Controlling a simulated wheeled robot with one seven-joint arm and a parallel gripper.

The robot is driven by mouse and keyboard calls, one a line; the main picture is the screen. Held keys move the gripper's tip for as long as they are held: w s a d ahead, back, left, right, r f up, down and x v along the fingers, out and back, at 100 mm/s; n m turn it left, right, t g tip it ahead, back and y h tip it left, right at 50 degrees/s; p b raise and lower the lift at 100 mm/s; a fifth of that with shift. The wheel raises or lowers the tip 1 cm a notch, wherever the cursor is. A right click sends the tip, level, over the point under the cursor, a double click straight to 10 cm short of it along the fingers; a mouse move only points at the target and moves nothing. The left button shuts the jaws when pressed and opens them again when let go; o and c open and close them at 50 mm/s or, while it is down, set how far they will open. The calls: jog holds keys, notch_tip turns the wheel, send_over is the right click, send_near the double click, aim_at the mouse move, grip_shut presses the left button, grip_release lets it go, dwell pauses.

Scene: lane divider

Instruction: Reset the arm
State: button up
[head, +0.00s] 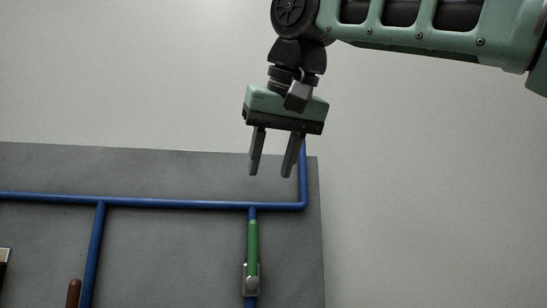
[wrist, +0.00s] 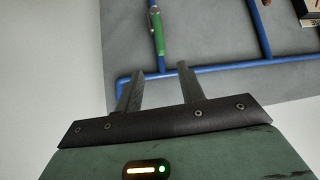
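My gripper (head: 270,175) hangs from my green arm in the upper middle of the head view, fingers pointing down. Its two fingers are apart with nothing between them. It is over the top right part of a grey panel (head: 180,175), near the corner of a blue pipe (head: 180,204). In the wrist view my gripper (wrist: 159,72) also shows spread fingers. A green lever (head: 252,240) on a metal valve body (head: 251,280) lies in line with a blue branch pipe, below the gripper in the head view. The lever also shows in the wrist view (wrist: 158,35), beyond the fingertips.
Another blue pipe branch (head: 95,250) runs down the panel at left. A brown rounded piece (head: 74,293) and a dark and pale object (head: 4,268) are cut off at the lower left. Plain pale surface right of the panel is clear.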

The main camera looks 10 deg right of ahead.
jog(key=shift+s+r, duration=0.25)
dwell(0.4)
jog(key=s+a+f+n+g+b, duration=0.1)
jog(key=a+f+n+g+b, duration=0.15)
jog(key=f, duration=1.45)
jog(key=s+a+f+n+g+b, duration=0.2)
jog(key=f+b, duration=0.2)
jog(key=f, duration=1.2)
jog(key=s+d+f+g+b, duration=0.1)
jog(key=s+f, duration=0.4)
jog(key=f, duration=0.5)
jog(key=s+d+f+n+g+b, duration=0.1)
jog(key=s+d+f, duration=0.4)
jog(key=f, duration=0.5)
jog(key=s+d+f+g+b, duration=0.2)
jog(key=s+d+f, duration=0.3)
jog(key=f, duration=0.5)
jog(key=shift+s+f+h+b, duration=0.15)
jog(key=shift+f+h+b, duration=0.2)
jog(key=shift+b, duration=0.55)
